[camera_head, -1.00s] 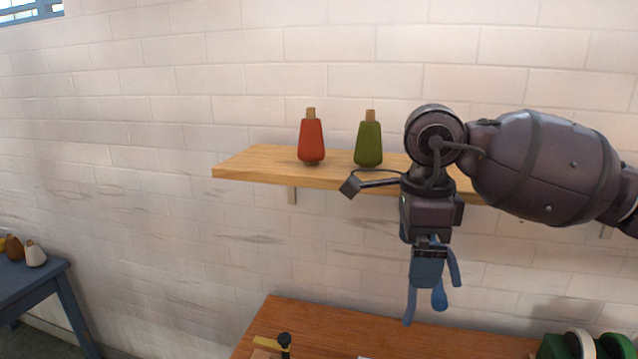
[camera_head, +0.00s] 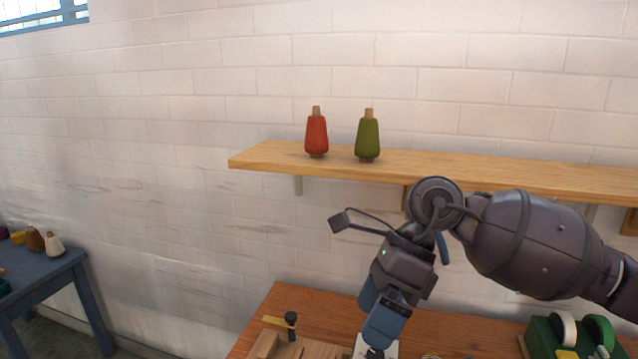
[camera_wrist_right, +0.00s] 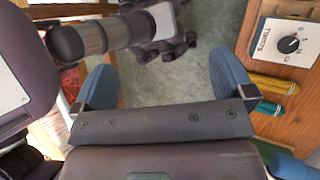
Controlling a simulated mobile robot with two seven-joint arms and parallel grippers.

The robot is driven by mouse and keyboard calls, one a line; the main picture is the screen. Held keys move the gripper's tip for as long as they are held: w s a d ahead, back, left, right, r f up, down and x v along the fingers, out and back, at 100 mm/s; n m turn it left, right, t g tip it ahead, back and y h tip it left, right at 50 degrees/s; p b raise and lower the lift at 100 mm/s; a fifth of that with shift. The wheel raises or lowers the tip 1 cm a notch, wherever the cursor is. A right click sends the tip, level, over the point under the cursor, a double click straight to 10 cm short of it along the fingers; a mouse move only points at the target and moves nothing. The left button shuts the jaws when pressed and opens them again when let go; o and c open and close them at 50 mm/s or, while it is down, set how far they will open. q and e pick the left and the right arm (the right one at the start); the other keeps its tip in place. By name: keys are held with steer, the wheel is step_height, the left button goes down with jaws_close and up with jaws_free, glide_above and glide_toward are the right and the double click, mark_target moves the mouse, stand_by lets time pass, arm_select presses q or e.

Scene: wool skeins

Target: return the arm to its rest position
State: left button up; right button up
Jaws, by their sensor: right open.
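My right arm reaches in from the right in the head view, with its right gripper (camera_head: 378,318) hanging low over the wooden table (camera_head: 318,306). Its blue fingers point down and to the left, below the shelf. In the right wrist view the same gripper (camera_wrist_right: 165,85) has its two blue fingers wide apart. Nothing is held between them; grey floor and dark parts of my own body show beyond. My left gripper shows in neither view.
A green device with wheels (camera_head: 545,338) stands at the table's right. A dial box (camera_wrist_right: 288,42) shows in the wrist view. A blue table (camera_head: 45,280) stands far left.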

steer(key=s+a+f+m+g+y, duration=0.1)
steer(key=a+m+y, duration=0.25)
steer(key=y, duration=0.25)
steer(key=s+a+f+m+y, duration=0.1)
steer(key=s+a+m+y, duration=0.1)
steer(key=m+y, duration=0.35)
steer(key=w+d+f+m+t+h, duration=0.35)
steer(key=d+f+m+t, duration=0.35)
steer(key=m+t, duration=0.65)
steer(key=w+d+f+m+t+h, duration=0.2)
steer(key=d+f+m+t+h, duration=0.2)
steer(key=d+f+m+t, duration=0.85)
steer(key=s+d+f+m+g+h, duration=0.3)
steer(key=s+f+m+g+h, duration=0.1)
steer(key=s+f+m, duration=0.4)
steer(key=s+d+f+m+g+h, duration=0.3)
steer(key=s+f+m+g+h, duration=0.2)
steer(key=s+f+m, duration=0.2)
steer(key=shift+s+f+m+g+h, duration=0.3)
steer(key=shift+s+f+m+h, duration=0.1)
steer(key=shift+s+m, duration=0.15)
